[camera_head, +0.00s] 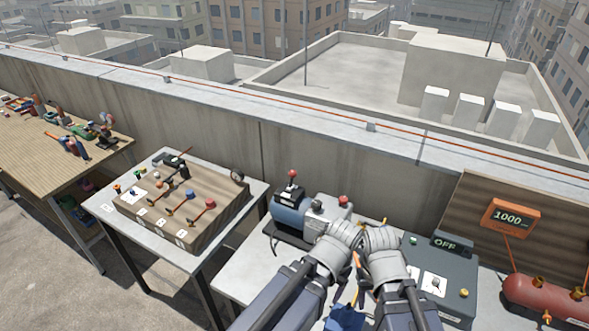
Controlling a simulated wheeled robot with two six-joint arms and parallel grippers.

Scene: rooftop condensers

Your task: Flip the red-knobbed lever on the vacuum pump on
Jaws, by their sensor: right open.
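The vacuum pump (290,212) is a blue and grey machine on the light metal table. Its lever with a red knob (292,174) stands up from a dark box on the pump's top left. A second red knob (343,199) is at its right end. My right gripper (380,238) is open, right of the pump and apart from the red-knobbed lever. My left gripper (345,236) is close beside it, in front of the pump's right end. Its fingers are too hidden to tell open from shut. The wrists cover part of the table.
A grey box with an OFF display (445,244) stands right of my grippers. An orange gauge reading 1000 (511,217) and a red tank (545,296) are farther right. A wooden lever board (185,212) is on the left table. A parapet (300,150) runs behind.

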